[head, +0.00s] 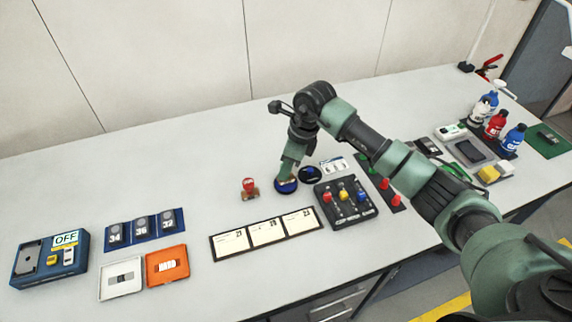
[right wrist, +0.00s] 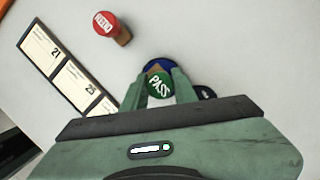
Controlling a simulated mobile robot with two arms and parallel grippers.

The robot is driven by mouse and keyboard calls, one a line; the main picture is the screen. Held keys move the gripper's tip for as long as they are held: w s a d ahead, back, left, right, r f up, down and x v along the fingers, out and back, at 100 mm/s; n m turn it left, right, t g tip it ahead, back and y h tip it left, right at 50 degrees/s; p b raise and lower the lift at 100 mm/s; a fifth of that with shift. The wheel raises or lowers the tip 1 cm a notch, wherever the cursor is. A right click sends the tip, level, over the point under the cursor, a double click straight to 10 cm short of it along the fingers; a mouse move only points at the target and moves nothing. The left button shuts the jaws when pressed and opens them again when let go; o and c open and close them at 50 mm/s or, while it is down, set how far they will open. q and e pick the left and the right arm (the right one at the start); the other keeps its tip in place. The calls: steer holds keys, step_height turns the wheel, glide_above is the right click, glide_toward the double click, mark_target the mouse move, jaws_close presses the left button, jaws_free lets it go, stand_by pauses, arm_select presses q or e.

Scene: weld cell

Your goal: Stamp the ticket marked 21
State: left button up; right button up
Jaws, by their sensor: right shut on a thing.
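The ticket marked 21 (head: 231,243) lies flat at the left end of a dark holder, beside two other tickets; it also shows in the right wrist view (right wrist: 42,44). My right gripper (head: 290,170) is shut on a green-topped stamp (right wrist: 159,85) reading PASS. The stamp is at a round blue ink pad (head: 286,187); whether it touches the pad is hidden. A red-topped stamp (head: 249,186) with a brown body stands to the left, apart from the gripper. My left gripper is not in view.
A dark round pad (head: 310,175) lies just right of the blue one. A black box with coloured knobs (head: 343,214) stands right of the tickets. Trays and a blue device (head: 50,262) are at the left. Bare table lies between the red stamp and tickets.

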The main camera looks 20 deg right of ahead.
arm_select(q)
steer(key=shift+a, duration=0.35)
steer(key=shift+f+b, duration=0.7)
arm_select(e)
steer(key=shift+f, duration=0.6)
stand_by(1.2)
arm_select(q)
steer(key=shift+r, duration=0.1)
arm_select(e)
steer(key=shift+r, duration=0.15)
